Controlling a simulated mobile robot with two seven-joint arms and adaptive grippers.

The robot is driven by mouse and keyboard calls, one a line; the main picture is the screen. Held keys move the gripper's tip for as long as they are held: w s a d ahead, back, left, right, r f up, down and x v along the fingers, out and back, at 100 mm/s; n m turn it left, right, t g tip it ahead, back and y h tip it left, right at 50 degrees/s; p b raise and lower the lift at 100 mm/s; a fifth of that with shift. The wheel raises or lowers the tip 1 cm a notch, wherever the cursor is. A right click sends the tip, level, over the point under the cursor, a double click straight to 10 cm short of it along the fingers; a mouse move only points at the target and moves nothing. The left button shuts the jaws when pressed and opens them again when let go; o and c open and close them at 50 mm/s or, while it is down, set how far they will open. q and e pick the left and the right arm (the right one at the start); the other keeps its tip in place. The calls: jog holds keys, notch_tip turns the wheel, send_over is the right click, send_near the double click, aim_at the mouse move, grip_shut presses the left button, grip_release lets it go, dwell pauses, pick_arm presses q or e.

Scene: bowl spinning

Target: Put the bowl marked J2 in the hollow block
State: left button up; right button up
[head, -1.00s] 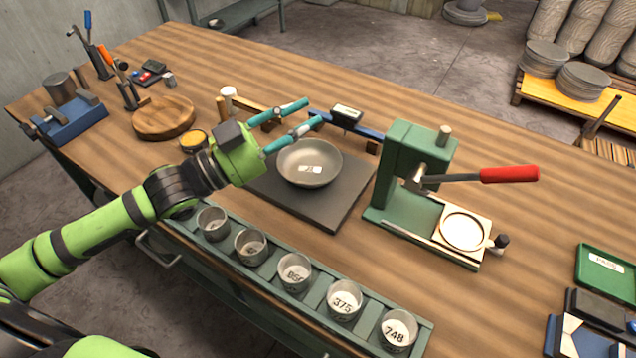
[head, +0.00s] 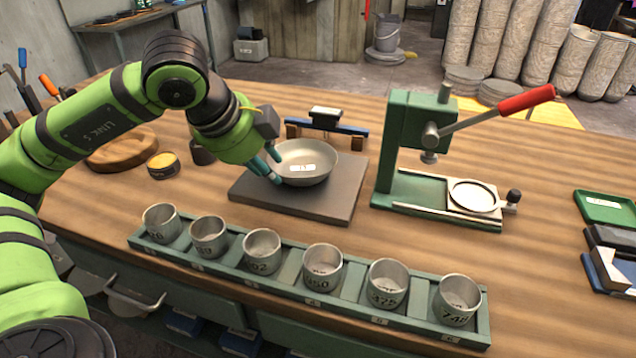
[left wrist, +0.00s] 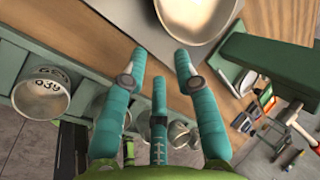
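A grey metal bowl (head: 312,174) with a small white label inside sits on the dark square slab (head: 340,196); I cannot read the label surely. My left gripper (head: 277,172) is at the bowl's left rim, pointing down and right. In the left wrist view its teal fingers (left wrist: 160,56) are spread with nothing between them, and the bowl (left wrist: 193,18) lies just beyond the tips. I cannot tell whether a finger touches the rim. A round wooden block (head: 122,150), perhaps the hollow block, is at the left, partly hidden by my arm. My right gripper is not in view.
A green rack (head: 270,292) with several numbered cups runs along the front edge. A green lever press (head: 408,150) with a red handle stands right of the slab. A yellow-filled tin (head: 163,166) is near the wooden block. A blue bar on supports (head: 326,126) stands behind the bowl.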

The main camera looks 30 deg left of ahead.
aim_at(284, 176)
pick_arm(q)
jog(key=shift+n+y, duration=0.3)
jog(key=w+f, duration=0.1)
jog(key=w+f+p, duration=0.1)
jog(key=w, duration=0.1)
jog(key=shift+w+a+f, duration=0.15)
jog(key=shift+a+f, duration=0.2)
jog(key=shift+f, duration=0.05)
jog(key=x, duration=0.3)
jog(key=shift+r, duration=0.1)
grip_shut()
jog(key=shift+r, duration=0.1)
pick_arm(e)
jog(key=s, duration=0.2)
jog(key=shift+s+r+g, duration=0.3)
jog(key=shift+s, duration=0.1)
